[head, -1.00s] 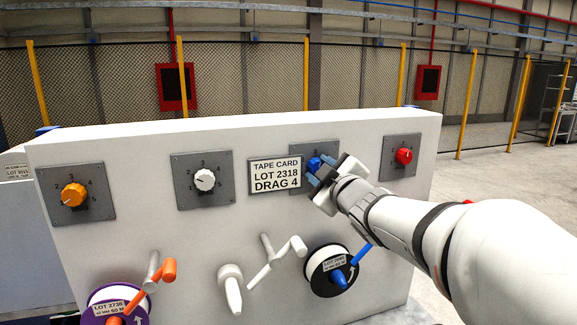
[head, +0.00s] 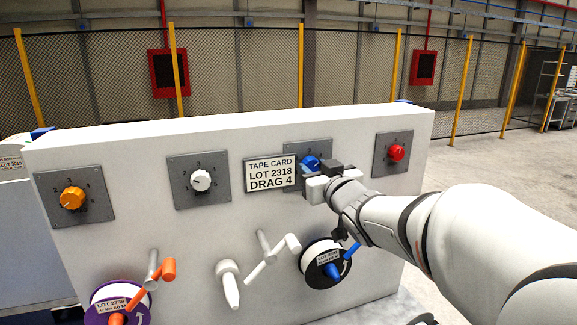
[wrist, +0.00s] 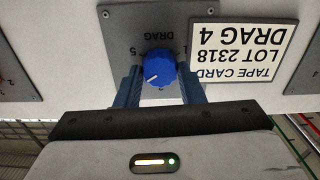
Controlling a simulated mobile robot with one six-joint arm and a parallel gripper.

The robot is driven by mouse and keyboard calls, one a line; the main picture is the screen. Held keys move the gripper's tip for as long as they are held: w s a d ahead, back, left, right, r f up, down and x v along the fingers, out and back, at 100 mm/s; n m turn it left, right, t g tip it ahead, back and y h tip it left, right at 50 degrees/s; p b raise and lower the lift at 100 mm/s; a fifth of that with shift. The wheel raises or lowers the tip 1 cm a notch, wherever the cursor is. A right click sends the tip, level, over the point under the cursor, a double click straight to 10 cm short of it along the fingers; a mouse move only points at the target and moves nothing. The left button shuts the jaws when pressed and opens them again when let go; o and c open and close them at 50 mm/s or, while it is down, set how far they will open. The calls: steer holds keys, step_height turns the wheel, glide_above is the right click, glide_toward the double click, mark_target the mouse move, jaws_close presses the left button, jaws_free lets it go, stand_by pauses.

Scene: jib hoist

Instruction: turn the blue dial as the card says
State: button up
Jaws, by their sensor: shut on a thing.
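The blue dial (head: 310,162) sits on a grey plate on the white panel, right of the card. It also shows in the wrist view (wrist: 158,66), which is upside down. My gripper (wrist: 160,80) is shut on the blue dial, with one finger on each side. The dial's white mark points to the lower left in the wrist view. The numerals 5 and 1 show at the plate's sides; my gripper hides the other numerals. The card (head: 270,174) reads "TAPE CARD LOT 2318 DRAG 4".
A red dial (head: 396,153) is to the right; a white dial (head: 200,183) and an orange dial (head: 72,198) are to the left. Below are a reel with a blue crank (head: 328,262), white handles (head: 229,284) and a purple reel (head: 117,304) with an orange crank.

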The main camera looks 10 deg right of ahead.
steer(key=shift+m, duration=0.3)
steer(key=o, duration=1)
steer(key=s+d, duration=0.1)
steer(key=s, duration=0.6)
steer(key=shift+s+d, duration=0.3)
steer(key=shift+s, duration=0.05)
